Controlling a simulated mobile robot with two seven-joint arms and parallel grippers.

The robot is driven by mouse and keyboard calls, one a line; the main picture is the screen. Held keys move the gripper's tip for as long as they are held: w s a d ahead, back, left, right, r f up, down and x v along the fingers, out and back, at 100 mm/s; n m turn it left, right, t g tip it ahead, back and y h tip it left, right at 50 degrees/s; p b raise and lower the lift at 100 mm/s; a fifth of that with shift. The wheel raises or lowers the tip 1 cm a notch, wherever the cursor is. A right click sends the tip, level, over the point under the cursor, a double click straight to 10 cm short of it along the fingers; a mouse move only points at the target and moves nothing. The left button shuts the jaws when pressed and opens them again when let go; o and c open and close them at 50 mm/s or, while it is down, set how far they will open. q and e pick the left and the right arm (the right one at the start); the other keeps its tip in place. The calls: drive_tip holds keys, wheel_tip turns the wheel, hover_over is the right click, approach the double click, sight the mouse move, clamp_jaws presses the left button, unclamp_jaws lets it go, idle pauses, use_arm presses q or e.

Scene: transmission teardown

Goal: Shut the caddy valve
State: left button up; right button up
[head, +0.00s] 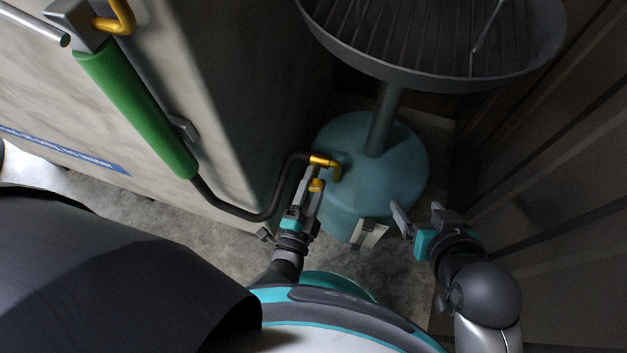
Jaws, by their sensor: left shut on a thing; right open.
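The caddy is a teal round tank (398,170) on the floor, with a wide grey pan (390,68) on a post above it. A brass elbow fitting (324,161) at the end of a black bent tube (243,213) shows at the tank's left side. My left gripper (315,180) is shut on a small yellow piece (317,185) just below that elbow. I cannot tell whether this piece is the valve's handle, and its jaws partly hide it. My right gripper (419,213) is open and empty at the tank's lower right.
A green cylinder (137,108) joins the black tube beside a large pale block (215,60) on the left. A small pale plate (370,234) shows at the tank's front. Dark ribbed panels (560,190) close off the right side.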

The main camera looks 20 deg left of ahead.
use_arm(q)
drive_tip(key=m, duration=0.3)
drive_tip(key=shift+f+m, duration=0.1)
drive_tip(key=shift+m, duration=1.2)
drive_tip(key=o, duration=1.4)
drive_tip(key=shift+c, duration=0.2)
